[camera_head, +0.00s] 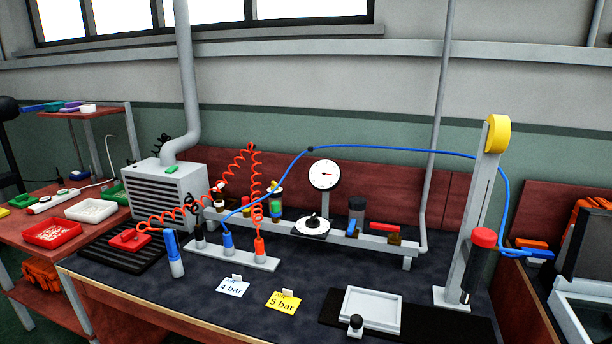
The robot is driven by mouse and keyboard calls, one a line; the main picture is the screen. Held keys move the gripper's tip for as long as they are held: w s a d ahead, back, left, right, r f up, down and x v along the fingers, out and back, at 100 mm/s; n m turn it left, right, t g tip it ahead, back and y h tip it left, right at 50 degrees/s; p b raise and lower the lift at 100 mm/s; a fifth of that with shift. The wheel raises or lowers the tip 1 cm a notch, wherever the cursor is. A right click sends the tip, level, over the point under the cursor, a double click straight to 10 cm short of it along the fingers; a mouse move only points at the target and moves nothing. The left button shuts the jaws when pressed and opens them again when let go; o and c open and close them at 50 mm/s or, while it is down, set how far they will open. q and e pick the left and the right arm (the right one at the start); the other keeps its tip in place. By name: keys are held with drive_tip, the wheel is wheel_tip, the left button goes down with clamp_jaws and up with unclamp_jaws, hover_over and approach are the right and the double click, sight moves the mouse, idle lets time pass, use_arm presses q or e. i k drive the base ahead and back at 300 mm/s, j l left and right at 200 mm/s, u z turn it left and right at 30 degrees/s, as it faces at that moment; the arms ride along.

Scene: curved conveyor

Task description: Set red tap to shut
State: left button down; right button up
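The red tap (384,227) has a flat red lever on a small brass-coloured body, near the right end of the raised light-grey rail (345,238) on the bench. Its lever lies roughly level along the rail, reaching left from the body. A dark grey cylinder (356,208) stands just left of it. A round white gauge (324,175) and a white dial with a black knob (312,225) are further left. Neither of my grippers is in view.
Coiled red hose (254,190) and a blue hose (390,149) arch above the bench. A grey post (470,215) with a red-topped dark cylinder (481,262) stands right. Cards (283,302) and a pale tray (370,308) lie in front. Dark bench top before the tap is clear.

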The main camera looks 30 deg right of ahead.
sight(395, 230)
drive_tip(key=i+l+z, duration=0.1)
drive_tip(key=z, duration=0.3)
drive_tip(key=i+z, duration=0.15)
drive_tip(key=z, duration=0.3)
drive_tip(key=i+z, duration=0.15)
drive_tip(key=z, duration=0.25)
drive_tip(key=i+z, duration=0.1)
drive_tip(key=z, duration=0.3)
